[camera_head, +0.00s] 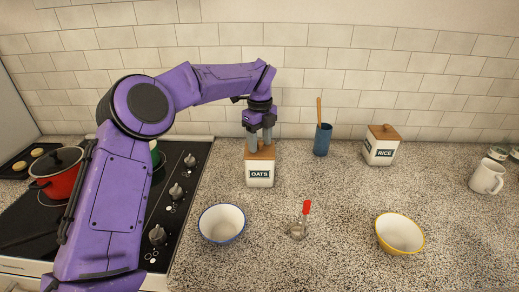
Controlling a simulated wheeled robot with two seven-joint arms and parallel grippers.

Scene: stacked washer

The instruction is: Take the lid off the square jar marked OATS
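The square white OATS jar (259,175) stands on the speckled counter, upright, with its label facing me. Its wooden lid (260,155) sits on top of the jar. My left gripper (261,143) points straight down over the jar, its two grey fingers a little apart at the top of the lid, where a knob would be. The fingers hide the middle of the lid, so I cannot tell whether they press on a knob. My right gripper is not in view.
A RICE jar (380,149) with a wooden lid stands to the right, past a blue cup (322,140) holding a wooden utensil. In front are a blue-rimmed bowl (222,224), a red-handled tool (306,208) and a yellow-rimmed bowl (399,234). A stove with a red pot (58,183) lies left.

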